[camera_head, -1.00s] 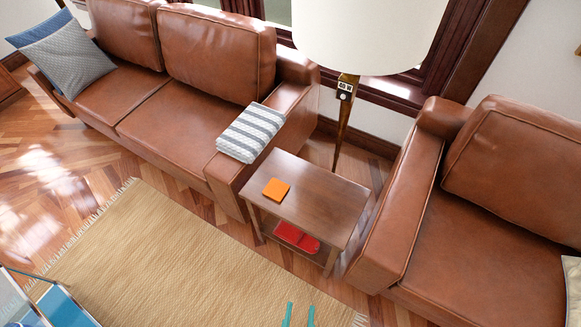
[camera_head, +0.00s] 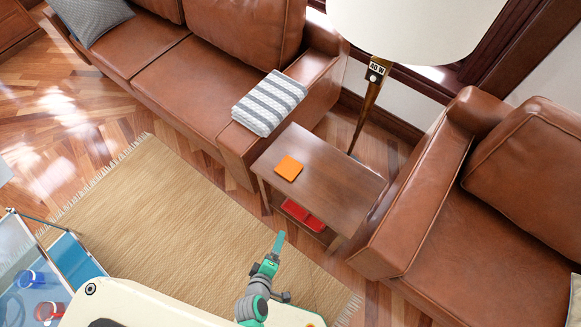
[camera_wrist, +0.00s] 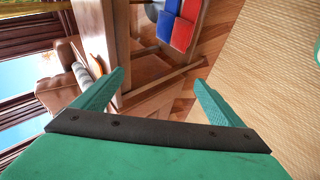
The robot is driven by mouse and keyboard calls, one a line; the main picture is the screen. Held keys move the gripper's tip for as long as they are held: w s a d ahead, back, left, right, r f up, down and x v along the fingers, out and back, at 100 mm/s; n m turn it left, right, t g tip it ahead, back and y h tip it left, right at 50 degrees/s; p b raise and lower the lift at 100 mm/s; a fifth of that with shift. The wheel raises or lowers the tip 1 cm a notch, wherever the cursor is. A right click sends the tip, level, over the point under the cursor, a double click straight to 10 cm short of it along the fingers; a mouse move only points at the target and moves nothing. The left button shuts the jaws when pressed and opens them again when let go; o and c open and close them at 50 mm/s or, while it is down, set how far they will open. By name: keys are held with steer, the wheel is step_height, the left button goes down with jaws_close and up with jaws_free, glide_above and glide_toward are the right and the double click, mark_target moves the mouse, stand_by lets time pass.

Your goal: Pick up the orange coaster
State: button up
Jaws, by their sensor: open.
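The orange coaster (camera_head: 289,168) is a small flat square lying on the top of the brown wooden side table (camera_head: 335,187), near its left end. My gripper (camera_head: 279,243) is over the woven rug in front of the table, apart from the coaster. In the wrist view, the two green fingers of my gripper (camera_wrist: 160,88) are spread wide with nothing between them. That view faces the side table's legs and lower shelf (camera_wrist: 148,88).
Red items (camera_head: 303,215) lie on the table's lower shelf. The sofa (camera_head: 195,85), with a striped folded blanket (camera_head: 269,103), stands left of the table, and an armchair (camera_head: 480,220) stands right. A floor lamp (camera_head: 370,95) rises behind. A glass table (camera_head: 45,270) is at lower left.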

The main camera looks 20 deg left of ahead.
steer(key=w+a+f+n+h, duration=0.1)
steer(key=w+a+f+n, duration=0.1)
steer(key=w+f+n, duration=0.25)
steer(key=n+t+h, duration=0.5)
steer(key=n+t, duration=0.1)
steer(key=n, duration=0.6)
glide_toward(289, 167)
steer(key=shift+g, duration=0.3)
steer(key=x, duration=0.8)
steer(key=shift+r, duration=0.25)
steer(key=shift+c, duration=0.2)
steer(key=c, duration=1.1)
